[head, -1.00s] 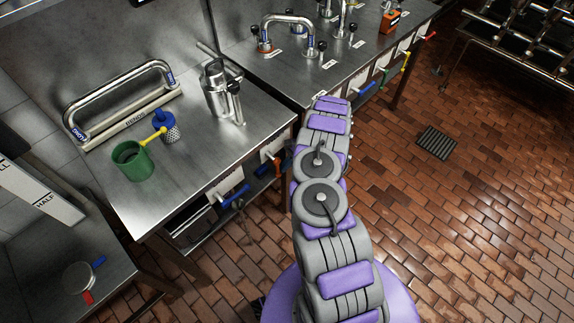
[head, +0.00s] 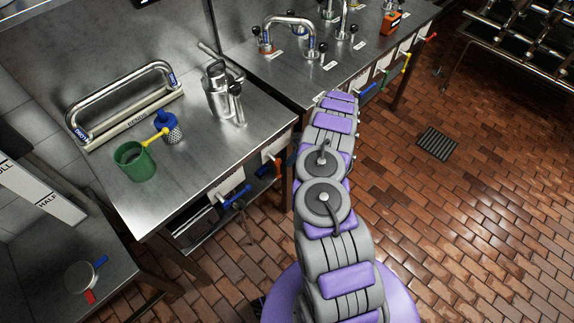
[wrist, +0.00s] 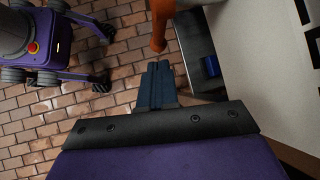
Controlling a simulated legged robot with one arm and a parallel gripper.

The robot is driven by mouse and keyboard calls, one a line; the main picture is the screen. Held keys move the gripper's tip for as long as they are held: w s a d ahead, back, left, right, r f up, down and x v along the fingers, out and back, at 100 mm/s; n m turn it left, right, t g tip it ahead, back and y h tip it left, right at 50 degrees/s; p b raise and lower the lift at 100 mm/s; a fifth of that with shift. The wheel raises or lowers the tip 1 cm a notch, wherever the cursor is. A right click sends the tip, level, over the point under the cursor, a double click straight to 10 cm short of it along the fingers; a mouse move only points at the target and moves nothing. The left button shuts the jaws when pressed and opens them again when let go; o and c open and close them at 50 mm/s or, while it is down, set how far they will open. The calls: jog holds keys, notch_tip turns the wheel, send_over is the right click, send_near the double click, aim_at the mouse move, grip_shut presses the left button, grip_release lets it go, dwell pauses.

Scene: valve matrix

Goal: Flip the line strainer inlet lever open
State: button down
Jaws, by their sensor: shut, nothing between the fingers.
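An orange lever (wrist: 160,24) hangs in the wrist view just beyond my gripper (wrist: 158,76), whose dark blue fingers are together and empty. A small gap seems to show between fingertips and lever. No readable label shows which lever is the line strainer inlet. My gripper is hidden behind my arm in the head view.
A white panel (wrist: 255,75) and a blue part (wrist: 211,66) lie right of the fingers. The left bench (head: 195,165) holds a green cup (head: 134,162) and a blue-topped shaker (head: 168,126). More levers line the right bench (head: 300,85). Brick floor (head: 480,220) is open at right.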

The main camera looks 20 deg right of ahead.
jog(key=p+v, duration=0.2)
jog(key=v, duration=1.1)
jog(key=shift+d, duration=0.25)
